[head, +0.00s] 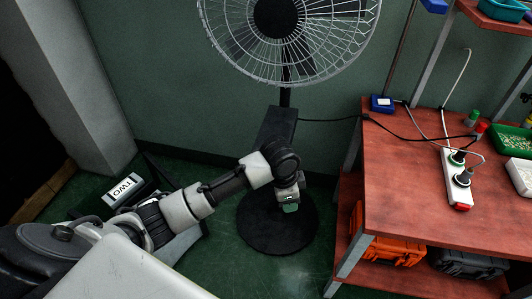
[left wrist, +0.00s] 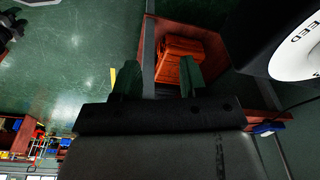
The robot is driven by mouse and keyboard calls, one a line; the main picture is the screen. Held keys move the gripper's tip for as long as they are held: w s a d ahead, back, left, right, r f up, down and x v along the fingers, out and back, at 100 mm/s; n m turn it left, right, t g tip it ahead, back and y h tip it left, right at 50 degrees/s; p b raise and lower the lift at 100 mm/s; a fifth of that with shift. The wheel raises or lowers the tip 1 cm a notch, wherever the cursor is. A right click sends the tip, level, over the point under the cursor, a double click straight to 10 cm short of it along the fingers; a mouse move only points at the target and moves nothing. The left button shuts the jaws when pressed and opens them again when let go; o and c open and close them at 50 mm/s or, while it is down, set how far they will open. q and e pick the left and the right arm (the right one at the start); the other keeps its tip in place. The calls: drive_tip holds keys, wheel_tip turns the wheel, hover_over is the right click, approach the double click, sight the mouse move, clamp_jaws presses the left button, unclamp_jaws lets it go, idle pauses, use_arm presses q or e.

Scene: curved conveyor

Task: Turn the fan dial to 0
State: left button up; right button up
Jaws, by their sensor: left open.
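The fan stands against the green wall, with a white wire cage (head: 290,30), a dark control box (head: 280,124) on its post and a round black base (head: 268,238). My left gripper (head: 291,206) points down in front of the post, below the box and above the base. In the left wrist view its two fingers (left wrist: 157,64) are apart with nothing between them. A white round dial plate (left wrist: 298,58) with letters ending in "EED" shows at the right edge, beside the gripper and not touched. The dial's pointer and numbers are out of view. My right gripper is not seen.
A red-brown workbench (head: 400,205) stands to the right, with a power strip (head: 457,180) and cables on top.

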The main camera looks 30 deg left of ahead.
use_arm(q)
drive_tip(key=shift+m+g+y, duration=0.4)
drive_tip(key=shift+m+y, duration=0.3)
drive_tip(key=shift+y, duration=0.1)
drive_tip(key=w+a+r, duration=0.2)
drive_tip(key=r, duration=0.1)
drive_tip(key=w+a+r, duration=0.2)
drive_tip(key=r, duration=0.1)
drive_tip(key=w+a+r, duration=0.2)
drive_tip(key=r, duration=0.2)
drive_tip(key=shift+w+a+r, duration=0.1)
drive_tip(key=shift+w+a, duration=0.15)
drive_tip(key=shift+a, duration=0.1)
drive_tip(key=w+a+r, duration=0.2)
drive_tip(key=a+r, duration=0.2)
drive_tip(key=r, duration=0.1)
drive_tip(key=f, duration=1)
drive_tip(key=shift+w+a+f, duration=0.15)
drive_tip(key=shift+a+f, duration=0.05)
drive_tip(key=shift+f, duration=0.15)
clamp_jaws()
